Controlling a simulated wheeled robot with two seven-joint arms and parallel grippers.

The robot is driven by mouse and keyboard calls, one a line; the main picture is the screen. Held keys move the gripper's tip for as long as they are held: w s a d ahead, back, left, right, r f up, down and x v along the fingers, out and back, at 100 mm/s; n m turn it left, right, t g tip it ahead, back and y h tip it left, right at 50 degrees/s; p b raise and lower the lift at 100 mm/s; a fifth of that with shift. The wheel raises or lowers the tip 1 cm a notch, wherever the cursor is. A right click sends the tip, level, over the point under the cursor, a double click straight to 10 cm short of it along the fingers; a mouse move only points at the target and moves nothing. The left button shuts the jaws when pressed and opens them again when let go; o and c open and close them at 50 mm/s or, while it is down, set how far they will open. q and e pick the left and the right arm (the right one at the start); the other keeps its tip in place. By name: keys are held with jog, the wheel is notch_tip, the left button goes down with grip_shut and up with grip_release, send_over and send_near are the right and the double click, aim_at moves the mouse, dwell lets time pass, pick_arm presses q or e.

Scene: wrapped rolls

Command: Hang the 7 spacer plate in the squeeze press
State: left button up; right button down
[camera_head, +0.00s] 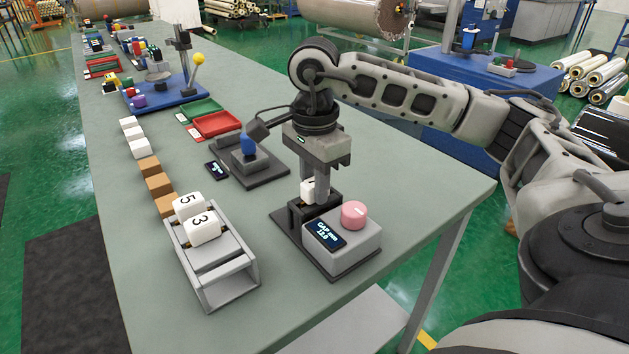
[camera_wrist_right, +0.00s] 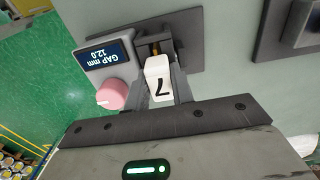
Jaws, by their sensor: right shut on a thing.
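My right gripper (camera_head: 325,182) points down over the squeeze press (camera_head: 342,250) and is shut on the white 7 spacer plate (camera_head: 308,190). In the right wrist view the plate (camera_wrist_right: 158,72) shows its black 7 between the two fingers (camera_wrist_right: 161,92). The plate is at the press's dark upright frame (camera_head: 300,224), with its far end against or just above the slot; I cannot tell whether it rests there. The press has a pink knob (camera_head: 354,214) and a display (camera_head: 325,235) reading GAP mm 12.0. My left gripper is not in view.
A grey rack (camera_head: 228,282) holds white plates marked 5 and 3 left of the press. A dark fixture with a blue knob (camera_head: 249,144) stands behind it. Brown and white blocks (camera_head: 158,184) line the table's left side. The table's right front is clear.

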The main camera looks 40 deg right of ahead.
jog(key=c, duration=1.1)
grip_release()
jog(key=shift+f, duration=0.2)
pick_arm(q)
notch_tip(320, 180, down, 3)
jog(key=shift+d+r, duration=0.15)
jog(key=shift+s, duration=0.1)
pick_arm(e)
jog(key=shift+r, duration=0.1)
pick_arm(q)
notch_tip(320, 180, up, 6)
jog(key=p, duration=0.5)
pick_arm(e)
notch_tip(320, 180, up, 16)
jog(key=shift+f, duration=0.1)
